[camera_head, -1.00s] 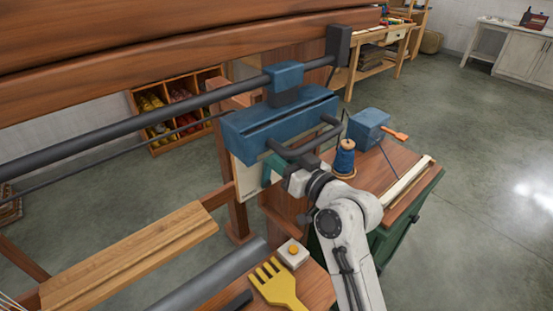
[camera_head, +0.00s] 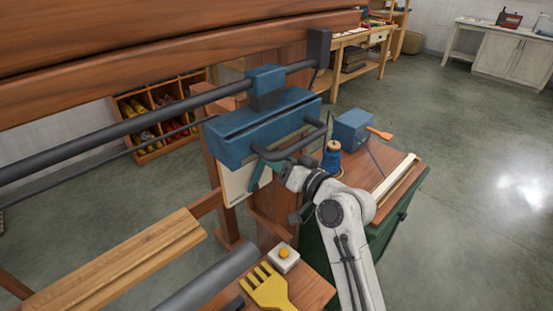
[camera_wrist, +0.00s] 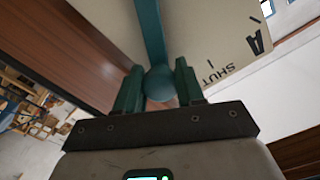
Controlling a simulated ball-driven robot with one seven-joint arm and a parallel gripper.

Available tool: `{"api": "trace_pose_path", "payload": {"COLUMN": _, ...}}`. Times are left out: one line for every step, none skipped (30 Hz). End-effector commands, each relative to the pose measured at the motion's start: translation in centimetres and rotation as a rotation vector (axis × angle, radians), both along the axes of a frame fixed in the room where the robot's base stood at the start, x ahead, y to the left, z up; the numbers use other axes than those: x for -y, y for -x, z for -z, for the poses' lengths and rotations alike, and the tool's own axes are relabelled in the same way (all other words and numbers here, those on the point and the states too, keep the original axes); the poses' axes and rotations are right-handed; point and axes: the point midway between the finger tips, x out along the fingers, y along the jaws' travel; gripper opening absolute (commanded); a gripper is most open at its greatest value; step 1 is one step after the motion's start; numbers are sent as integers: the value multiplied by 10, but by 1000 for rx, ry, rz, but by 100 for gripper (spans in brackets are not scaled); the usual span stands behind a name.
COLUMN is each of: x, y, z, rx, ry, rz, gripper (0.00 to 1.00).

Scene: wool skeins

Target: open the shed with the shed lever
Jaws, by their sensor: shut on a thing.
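The shed lever is a teal arm (camera_wrist: 150,30) with a round knob (camera_wrist: 159,84). In the wrist view it comes down in front of a cream plate (camera_wrist: 205,35) printed with "SHUT" and a large "A". My gripper (camera_wrist: 158,80) has its two green fingers on either side of the knob and is shut on it. In the head view my gripper (camera_head: 268,172) is beside the cream plate (camera_head: 238,186), under the blue housing (camera_head: 265,128). The lever is hard to tell from the fingers there.
A dark handle bar (camera_head: 290,148) projects from the blue housing just above my wrist. A blue thread spool (camera_head: 331,160) and a blue box (camera_head: 353,130) stand on the cabinet to the right. A yellow comb (camera_head: 265,288) and a white button block (camera_head: 284,258) lie below.

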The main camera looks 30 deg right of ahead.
Motion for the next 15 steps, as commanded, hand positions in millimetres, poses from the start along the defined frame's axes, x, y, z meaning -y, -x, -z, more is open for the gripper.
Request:
{"api": "trace_pose_path", "payload": {"x": 1, "y": 0, "z": 0, "rx": -1, "ry": 1, "rz": 2, "gripper": 0}}
{"api": "trace_pose_path", "payload": {"x": 1, "y": 0, "z": 0, "rx": -1, "ry": 1, "rz": 2, "gripper": 0}}
{"api": "trace_pose_path", "payload": {"x": 1, "y": 0, "z": 0, "rx": -1, "ry": 1, "rz": 2, "gripper": 39}}
{"api": "trace_pose_path", "payload": {"x": 1, "y": 0, "z": 0, "rx": -1, "ry": 1, "rz": 2, "gripper": 42}}
{"api": "trace_pose_path", "payload": {"x": 1, "y": 0, "z": 0, "rx": -1, "ry": 1, "rz": 2, "gripper": 44}}
{"api": "trace_pose_path", "payload": {"x": 1, "y": 0, "z": 0, "rx": -1, "ry": 1, "rz": 2, "gripper": 48}}
{"api": "trace_pose_path", "payload": {"x": 1, "y": 0, "z": 0, "rx": -1, "ry": 1, "rz": 2, "gripper": 51}}
{"api": "trace_pose_path", "payload": {"x": 1, "y": 0, "z": 0, "rx": -1, "ry": 1, "rz": 2, "gripper": 54}}
{"api": "trace_pose_path", "payload": {"x": 1, "y": 0, "z": 0, "rx": 0, "ry": 1, "rz": 1, "gripper": 58}}
{"api": "trace_pose_path", "payload": {"x": 1, "y": 0, "z": 0, "rx": 0, "ry": 1, "rz": 1, "gripper": 61}}
{"api": "trace_pose_path", "payload": {"x": 0, "y": 0, "z": 0, "rx": 0, "ry": 1, "rz": 1, "gripper": 63}}
{"api": "trace_pose_path", "payload": {"x": 0, "y": 0, "z": 0, "rx": 0, "ry": 1, "rz": 1, "gripper": 63}}
{"api": "trace_pose_path", "payload": {"x": 0, "y": 0, "z": 0, "rx": 0, "ry": 1, "rz": 1, "gripper": 63}}
{"api": "trace_pose_path", "payload": {"x": 0, "y": 0, "z": 0, "rx": 0, "ry": 1, "rz": 1, "gripper": 63}}
{"api": "trace_pose_path", "payload": {"x": 0, "y": 0, "z": 0, "rx": 0, "ry": 1, "rz": 1, "gripper": 63}}
